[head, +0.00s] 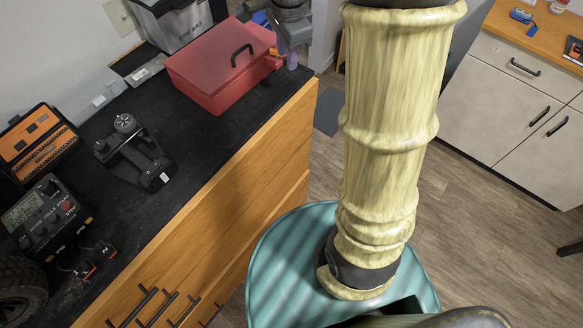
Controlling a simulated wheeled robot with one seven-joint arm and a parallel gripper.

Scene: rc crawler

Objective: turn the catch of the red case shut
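The red case (205,72) stands closed on the black bench top, near its far right end. Its lid carries a black handle (241,54). Small orange parts (273,54) show at its right side, next to my gripper; they may be the catch, but they are too small and too covered to tell which way it is turned. My gripper (287,56) comes down from the top of the picture at the case's right end. Its fingers are partly hidden, and I cannot tell whether they touch the orange part or how far apart they are.
A grey fire bag (178,22) stands behind the case. A black stand (132,150), an orange tool box (40,145), a charger (45,212) and a tyre (20,290) occupy the left bench. Bare bench top lies in front of the case. A pale cabinet (505,110) stands at right.

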